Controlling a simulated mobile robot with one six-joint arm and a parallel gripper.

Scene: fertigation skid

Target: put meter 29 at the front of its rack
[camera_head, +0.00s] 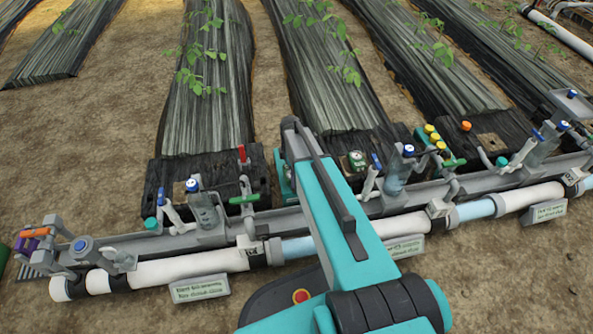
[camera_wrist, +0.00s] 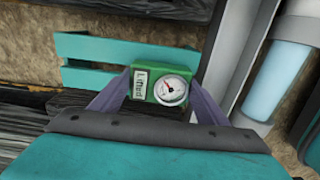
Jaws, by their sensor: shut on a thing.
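In the wrist view, my gripper (camera_wrist: 160,95) is shut on a small green meter (camera_wrist: 141,93) with a round white dial and a white label. The label is too blurred for me to read a number. A teal slatted rack (camera_wrist: 90,48) lies just beyond the meter; I cannot tell whether they touch. In the head view, my arm hides my gripper and the held meter. Part of a teal rack (camera_head: 283,178) shows left of my arm. Another green box with a dial (camera_head: 355,160) shows right of my arm.
Yellow knobs (camera_head: 433,137) stand to the right. Covered plant rows (camera_head: 325,75) lie behind. Bare soil (camera_head: 80,110) is open at left.

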